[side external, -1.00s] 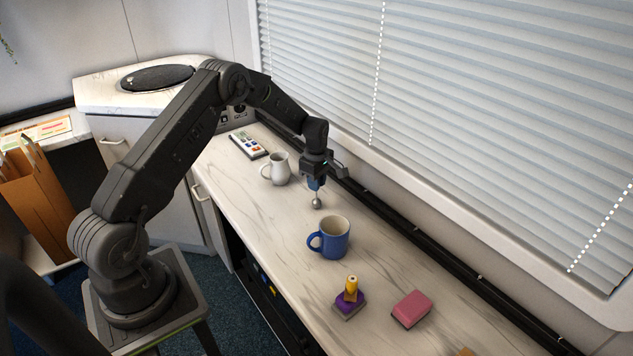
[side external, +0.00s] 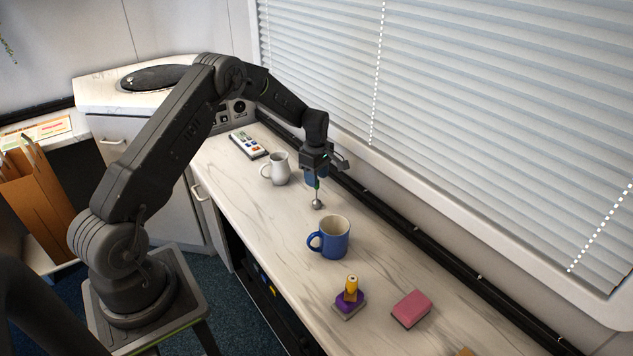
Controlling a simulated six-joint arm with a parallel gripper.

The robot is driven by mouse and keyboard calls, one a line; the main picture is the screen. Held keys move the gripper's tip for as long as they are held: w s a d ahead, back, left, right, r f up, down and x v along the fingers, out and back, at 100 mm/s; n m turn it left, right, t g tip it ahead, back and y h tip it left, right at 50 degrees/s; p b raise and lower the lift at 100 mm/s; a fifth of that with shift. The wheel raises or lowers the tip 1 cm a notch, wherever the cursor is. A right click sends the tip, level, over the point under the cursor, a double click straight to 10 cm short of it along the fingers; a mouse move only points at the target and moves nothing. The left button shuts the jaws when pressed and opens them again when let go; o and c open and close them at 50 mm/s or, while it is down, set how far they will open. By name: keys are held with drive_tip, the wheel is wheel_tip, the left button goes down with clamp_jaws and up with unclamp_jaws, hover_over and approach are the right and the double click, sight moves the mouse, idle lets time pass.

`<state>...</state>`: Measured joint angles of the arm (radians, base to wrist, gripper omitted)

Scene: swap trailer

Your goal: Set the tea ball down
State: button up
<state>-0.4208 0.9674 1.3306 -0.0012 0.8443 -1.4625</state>
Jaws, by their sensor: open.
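The tea ball (side external: 317,204) is a small shiny metal ball on a thin upright stem with a green part near its top. It appears to rest on the marbled counter (side external: 262,200), between the white mug and the blue mug. My gripper (side external: 316,181) points down directly above it and is open, with its blue-tinted fingers around or just above the stem's top. The fingertips are small here, so I cannot tell whether they still touch the stem.
A white mug (side external: 281,170) stands behind and left of the tea ball; a blue mug (side external: 336,238) stands in front. A remote (side external: 248,144) lies farther back. A purple-and-yellow stamp (side external: 349,299) and a pink block (side external: 411,309) lie nearer. A black rail (side external: 430,237) runs along the wall.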

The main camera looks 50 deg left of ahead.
drive_tip(key=s+d+r+m+t, duration=0.15)
drive_tip(key=d+r, duration=0.25)
drive_tip(key=r, duration=0.6)
drive_tip(key=s+d+r+m, duration=0.2)
drive_tip(key=d+r+m, duration=0.1)
drive_tip(key=r, duration=0.7)
drive_tip(key=s+d+r+m+t, duration=0.1)
drive_tip(key=s+d+r+m, duration=0.5)
drive_tip(key=s+d+r, duration=0.15)
drive_tip(key=s+d+m+t, duration=0.1)
drive_tip(key=s+d+m, duration=0.3)
drive_tip(key=s, duration=0.6)
drive_tip(key=s+d+m+t, duration=0.2)
drive_tip(key=s+d+m, duration=0.2)
drive_tip(key=s+m, duration=0.3)
drive_tip(key=s, duration=0.2)
drive_tip(key=shift+s, duration=0.35)
drive_tip(key=shift+r, duration=0.1)
